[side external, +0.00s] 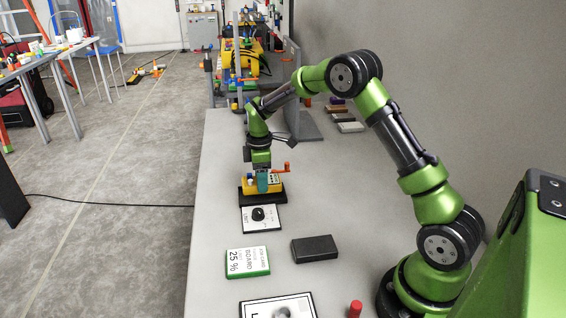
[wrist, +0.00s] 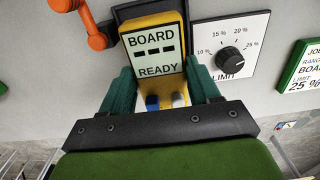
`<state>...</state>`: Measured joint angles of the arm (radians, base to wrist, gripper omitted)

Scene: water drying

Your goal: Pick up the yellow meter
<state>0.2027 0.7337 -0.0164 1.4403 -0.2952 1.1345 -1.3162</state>
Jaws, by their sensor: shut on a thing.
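The yellow meter (side external: 249,185) is at the black stand (side external: 262,196) on the grey bench. In the wrist view the meter (wrist: 182,27) has a pale screen reading "BOARD --- READY", with a blue and a white part at its near end. My gripper (side external: 263,180) is shut on the meter, with one teal finger at each side of its body. The wrist view shows my gripper (wrist: 159,72) around the meter too. I cannot tell whether the meter rests on the stand or is slightly raised. The fingers hide part of its sides.
An orange crank-like part (side external: 281,168) is close beside the gripper. The LIMIT dial plate (side external: 262,218), the green-edged "25 %" card (side external: 248,262) and a black block (side external: 314,248) lie nearer the camera. Bare bench lies left of the stand.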

